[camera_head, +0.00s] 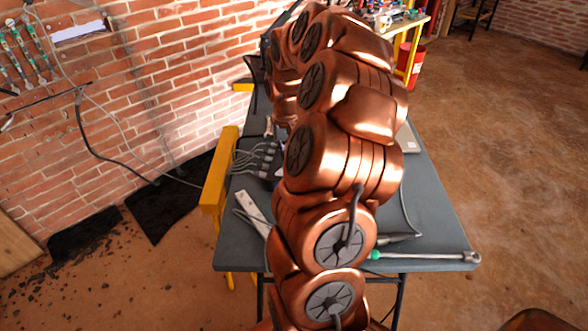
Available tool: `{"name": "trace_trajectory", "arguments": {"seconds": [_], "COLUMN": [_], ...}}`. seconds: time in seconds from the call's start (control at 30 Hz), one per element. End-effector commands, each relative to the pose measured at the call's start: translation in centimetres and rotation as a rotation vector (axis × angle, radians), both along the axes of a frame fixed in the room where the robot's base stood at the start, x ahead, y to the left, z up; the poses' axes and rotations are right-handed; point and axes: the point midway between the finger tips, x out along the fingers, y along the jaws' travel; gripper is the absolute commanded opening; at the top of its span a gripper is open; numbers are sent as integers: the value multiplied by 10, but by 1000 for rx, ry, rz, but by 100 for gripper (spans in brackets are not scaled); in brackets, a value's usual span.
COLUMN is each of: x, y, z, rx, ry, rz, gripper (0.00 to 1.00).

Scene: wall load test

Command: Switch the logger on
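My copper-coloured arm stretches over a dark grey table (436,215) towards the wall and covers the middle of it. My gripper cannot be made out; the far end of the arm is hidden behind its own links. Several grey cables with plugs (260,157) run to a spot on the table just left of my arm. A small dark box (258,141) stands there, partly covered; I cannot tell whether it is the logger. No switch can be made out.
A long metal tool (432,257) lies along the near table edge, and a pale flat piece (250,210) lies at the left. A yellow beam (218,172) stands between table and brick wall (160,90). A red bucket (411,64) is behind. Floor right is clear.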

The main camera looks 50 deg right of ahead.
Motion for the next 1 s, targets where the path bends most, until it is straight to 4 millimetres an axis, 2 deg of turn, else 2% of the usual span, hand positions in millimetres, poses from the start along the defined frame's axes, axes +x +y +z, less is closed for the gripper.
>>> {"name": "trace_trajectory", "arguments": {"seconds": [1.0], "x": [0], "y": [0], "z": [-10], "rx": [0], "ry": [0], "rz": [0], "gripper": [0]}}
